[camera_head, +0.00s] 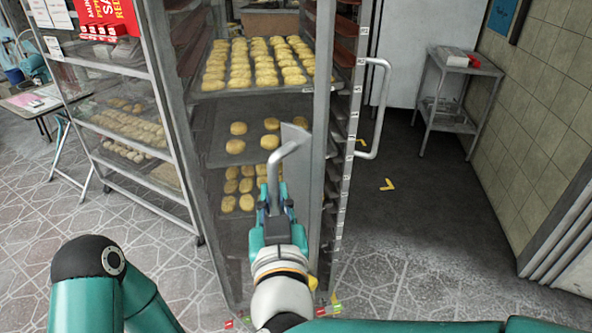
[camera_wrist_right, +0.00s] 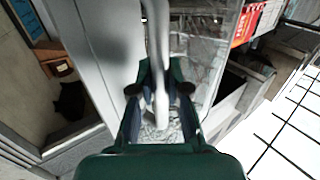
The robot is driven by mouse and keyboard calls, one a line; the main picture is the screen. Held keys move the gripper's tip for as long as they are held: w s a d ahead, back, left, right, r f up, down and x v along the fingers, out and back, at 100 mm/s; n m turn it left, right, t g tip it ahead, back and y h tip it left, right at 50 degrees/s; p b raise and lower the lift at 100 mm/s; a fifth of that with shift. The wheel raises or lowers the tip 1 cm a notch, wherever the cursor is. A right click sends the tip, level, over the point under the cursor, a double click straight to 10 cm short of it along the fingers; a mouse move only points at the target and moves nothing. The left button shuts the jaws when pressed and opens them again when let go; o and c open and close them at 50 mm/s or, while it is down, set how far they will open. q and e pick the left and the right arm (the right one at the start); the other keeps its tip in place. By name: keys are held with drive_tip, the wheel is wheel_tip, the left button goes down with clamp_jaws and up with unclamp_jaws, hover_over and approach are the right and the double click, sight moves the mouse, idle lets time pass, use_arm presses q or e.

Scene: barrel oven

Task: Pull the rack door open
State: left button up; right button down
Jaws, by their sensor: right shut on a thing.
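The tall metal rack (camera_head: 352,130) stands in front of me, with trays of pale dough pieces inside. A grey bent bar handle (camera_head: 291,147) is on its near side, beside a grey metal upright (camera_head: 321,90). My right gripper (camera_head: 274,192) is shut on the lower part of this handle. In the right wrist view the handle (camera_wrist_right: 157,35) runs down between the two fingers of the gripper (camera_wrist_right: 160,90). I cannot tell from these frames whether the door stands slightly ajar. My left arm shows at the lower left, but its gripper is out of view.
Another rack (camera_head: 125,75) with trays stands close on the left. A second bar handle (camera_head: 384,110) sticks out on the right side of the rack. A small metal table (camera_head: 455,95) stands by the tiled wall. The floor (camera_head: 420,200) to the right is clear.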

drive_tip(key=s+a+p, duration=0.1)
drive_tip(key=s+a, duration=0.3)
drive_tip(key=a, duration=0.1)
drive_tip(key=shift+r, duration=0.1)
drive_tip(key=c, duration=1.1)
unclamp_jaws()
drive_tip(key=shift+c, duration=0.2)
